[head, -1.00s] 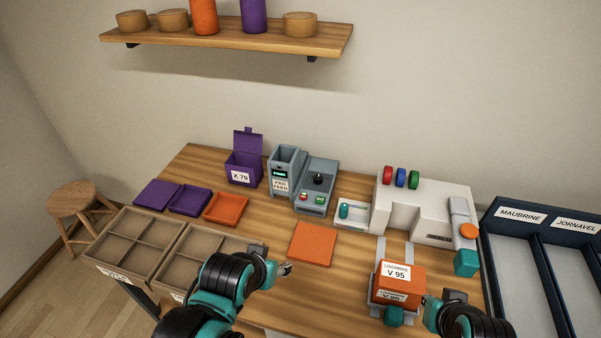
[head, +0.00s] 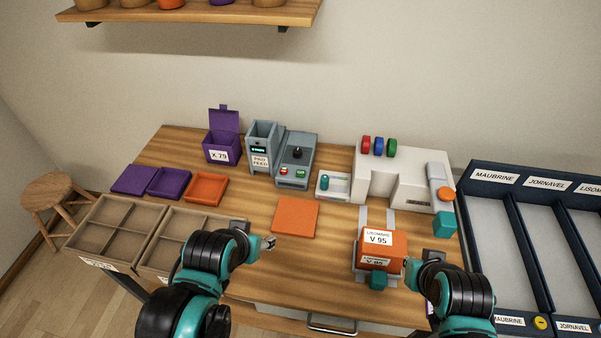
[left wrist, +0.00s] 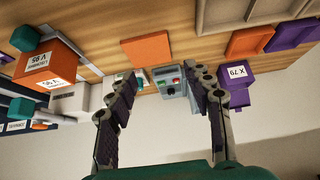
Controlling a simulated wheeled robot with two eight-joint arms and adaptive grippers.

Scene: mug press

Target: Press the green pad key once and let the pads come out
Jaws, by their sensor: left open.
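The grey pad feed machine (head: 262,148) stands at the back of the table, with a small lit display on its hopper. Its control box (head: 297,155) carries a black knob, a red key (head: 284,171) and the green key (head: 300,174). No loose pad shows by it. My left gripper (head: 268,243) is open and empty over the table, in front of the machine and well apart from it. In the left wrist view the open fingers (left wrist: 165,75) frame the distant control box (left wrist: 172,82). My right gripper (head: 408,266) is beside the orange V 95 box (head: 383,248); its jaws are unclear.
An orange flat mat (head: 296,218) lies between my left gripper and the machine. Purple and orange trays (head: 206,188) and a purple X 79 box (head: 221,148) are at the left. A white press (head: 405,180) stands right of the machine. Divided wooden trays (head: 112,228) line the front left.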

